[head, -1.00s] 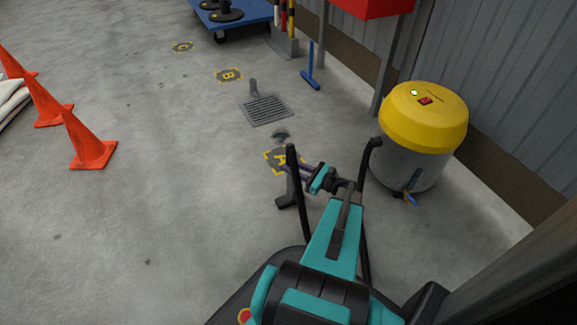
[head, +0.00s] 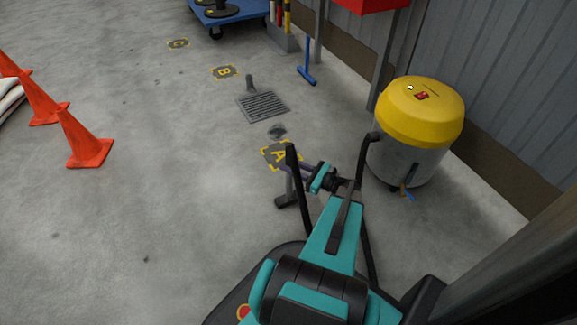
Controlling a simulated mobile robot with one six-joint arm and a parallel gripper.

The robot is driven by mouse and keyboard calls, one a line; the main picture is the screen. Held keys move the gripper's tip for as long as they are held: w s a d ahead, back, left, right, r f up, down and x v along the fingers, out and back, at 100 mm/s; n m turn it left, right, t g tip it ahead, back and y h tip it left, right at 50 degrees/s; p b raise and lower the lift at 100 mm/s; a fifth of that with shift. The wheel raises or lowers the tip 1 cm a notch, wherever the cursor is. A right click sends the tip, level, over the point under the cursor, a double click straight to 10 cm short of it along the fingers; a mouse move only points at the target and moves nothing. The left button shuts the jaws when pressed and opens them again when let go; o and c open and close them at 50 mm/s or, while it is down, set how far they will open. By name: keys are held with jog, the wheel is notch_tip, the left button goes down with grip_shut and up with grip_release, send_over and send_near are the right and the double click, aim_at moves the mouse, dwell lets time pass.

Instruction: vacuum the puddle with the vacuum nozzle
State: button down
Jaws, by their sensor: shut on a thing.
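My gripper (head: 308,176) is at the centre of the view, low over the floor, shut on the vacuum nozzle. The nozzle's grey foot (head: 287,201) shows left of the jaws; its dark tube is partly hidden by the gripper. Whether the foot touches the floor is unclear. A small dark patch (head: 278,131), perhaps the puddle, lies between the floor drain and marker A, beyond the nozzle. The vacuum (head: 419,120), a grey drum with a yellow lid, a red switch and a small light, stands to the right by the wall. A black hose (head: 367,165) shows between it and my arm.
The drain grate (head: 264,106) lies beyond marker A (head: 275,155). Markers B (head: 223,71) and C (head: 178,43) are farther back. Orange cones (head: 86,140) stand left. A blue squeegee (head: 307,73) and blue cart (head: 236,11) are behind. Left-centre floor is clear.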

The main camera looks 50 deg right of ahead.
aim_at(293, 152)
jog(key=shift+r, duration=0.15)
jog(key=shift+r+p, duration=2.95)
jog(key=shift+r, duration=1)
